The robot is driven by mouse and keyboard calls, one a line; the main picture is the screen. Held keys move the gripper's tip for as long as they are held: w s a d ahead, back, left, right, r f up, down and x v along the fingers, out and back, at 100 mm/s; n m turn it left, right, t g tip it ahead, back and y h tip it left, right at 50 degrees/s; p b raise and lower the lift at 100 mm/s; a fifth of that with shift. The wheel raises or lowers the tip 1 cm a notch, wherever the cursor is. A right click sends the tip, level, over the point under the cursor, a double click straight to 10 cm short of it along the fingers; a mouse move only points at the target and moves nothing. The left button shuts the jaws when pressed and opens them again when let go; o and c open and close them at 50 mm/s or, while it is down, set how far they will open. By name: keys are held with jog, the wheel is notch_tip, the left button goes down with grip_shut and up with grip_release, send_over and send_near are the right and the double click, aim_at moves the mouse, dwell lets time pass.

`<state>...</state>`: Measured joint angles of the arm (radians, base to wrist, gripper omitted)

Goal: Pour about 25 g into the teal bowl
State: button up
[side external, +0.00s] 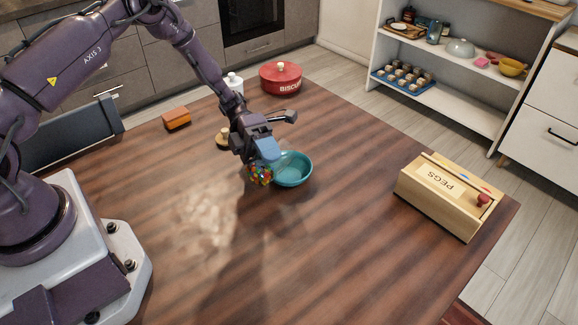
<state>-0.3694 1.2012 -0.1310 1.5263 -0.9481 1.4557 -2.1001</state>
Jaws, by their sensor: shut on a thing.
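The teal bowl (294,170) stands upright on the wooden table near its middle. My gripper (262,150) is just left of the bowl, shut on a light blue container (265,149). The container is tilted, with its lower end toward the table and bowl's left side. Multicoloured small pieces (261,175) show at that lower end, beside the bowl's left rim in the picture. I cannot tell whether any pieces are in the bowl, as its inside is too small to make out.
A wooden pegs box (440,195) stands at the right. A red biscuit tin (281,78), a white bottle (233,82), an orange block (176,118) and a small wooden item (223,138) stand toward the back. The table front (330,270) is clear.

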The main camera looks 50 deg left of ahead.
jog(key=shift+w+a+r+n+g+h, duration=0.1)
jog(key=shift+w+r+n+g+h, duration=0.2)
jog(key=shift+n, duration=0.25)
jog(key=shift+w+r+n+g+h, duration=0.2)
jog(key=shift+r+n+h, duration=0.15)
jog(key=shift+n, duration=0.2)
dwell(3.4)
jog(key=shift+w+a+r+n+g+h, duration=0.15)
jog(key=shift+w+r+n+h, duration=0.1)
jog(key=shift+n, duration=0.4)
jog(key=shift+w+r+n+g+h, duration=0.15)
jog(key=shift+w+r+n+h, duration=0.1)
jog(key=shift+n, duration=0.4)
dwell(2.2)
